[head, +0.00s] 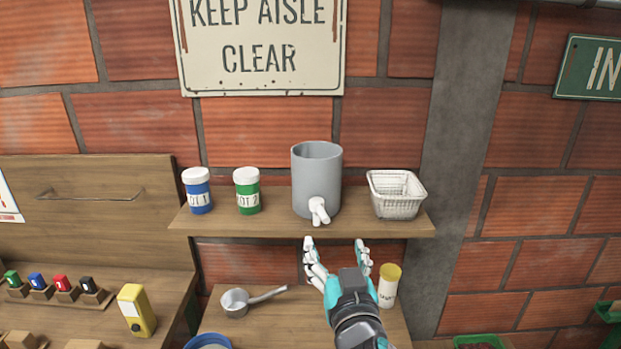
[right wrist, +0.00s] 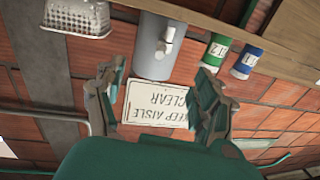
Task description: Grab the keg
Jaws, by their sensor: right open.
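The keg is a grey cylinder (head: 316,175), open at the top, with a white spout low on its front. It stands upright on a wooden wall shelf (head: 270,222). In the right wrist view the keg (right wrist: 150,50) appears upside down, beyond the fingers. My right gripper (head: 337,244) is open and empty, just below and in front of the shelf edge, under the keg and slightly right of it. In the right wrist view its two fingers (right wrist: 158,95) are spread apart with nothing between them. My left gripper is not in view.
A white wire basket (head: 397,194) stands close right of the keg. A green jar (head: 247,191) and a blue jar (head: 198,190) stand left. A concrete pillar (head: 460,150) rises at right.

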